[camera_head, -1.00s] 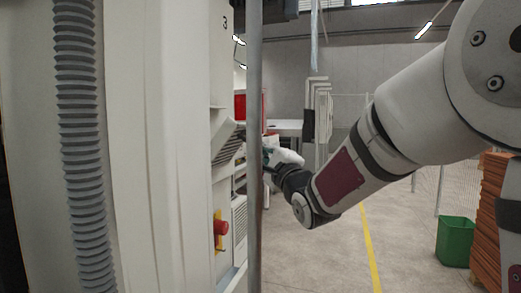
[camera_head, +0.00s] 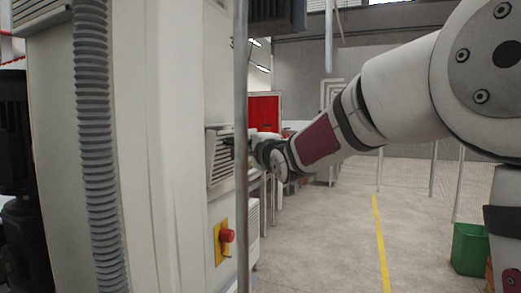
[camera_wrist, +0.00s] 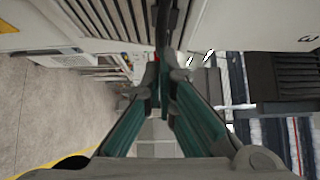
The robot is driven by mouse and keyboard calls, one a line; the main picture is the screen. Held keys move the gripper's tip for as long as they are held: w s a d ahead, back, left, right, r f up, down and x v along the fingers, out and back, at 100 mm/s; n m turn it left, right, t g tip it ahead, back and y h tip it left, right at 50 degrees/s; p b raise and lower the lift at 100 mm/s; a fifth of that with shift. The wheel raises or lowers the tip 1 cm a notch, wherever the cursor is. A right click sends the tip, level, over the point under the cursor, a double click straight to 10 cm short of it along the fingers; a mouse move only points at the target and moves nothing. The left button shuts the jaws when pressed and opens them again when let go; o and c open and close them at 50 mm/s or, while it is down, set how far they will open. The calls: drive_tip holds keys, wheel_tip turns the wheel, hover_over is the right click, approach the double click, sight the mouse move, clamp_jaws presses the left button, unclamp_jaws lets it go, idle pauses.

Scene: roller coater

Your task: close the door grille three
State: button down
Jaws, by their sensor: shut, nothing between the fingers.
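The louvered door grille three (camera_head: 219,160) is on the pale machine's side, below the number 3, left of the grey pole. It looks nearly flush with the machine, but I cannot tell whether it is fully closed. Its slats also appear in the wrist view (camera_wrist: 108,18), at the top left. My gripper (camera_wrist: 162,68) is shut and empty, with its teal fingers together close to the machine. In the head view, the pole and my wrist partly hide the gripper beside the grille's right edge. I cannot tell whether the fingertips touch it.
A vertical grey pole (camera_head: 242,200) stands in front of the machine. A red knob on a yellow plate (camera_head: 222,242) sticks out below the grille. A green bin (camera_head: 470,248) stands at the right. The floor (camera_head: 325,240) between is clear.

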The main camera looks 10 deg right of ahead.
drive_tip(key=shift+w+a+r, duration=0.6)
drive_tip(key=shift+a+r, duration=0.05)
drive_tip(key=shift+a, duration=0.2)
drive_tip(key=shift+a+r, duration=0.1)
drive_tip(key=shift+a, duration=0.05)
idle(0.3)
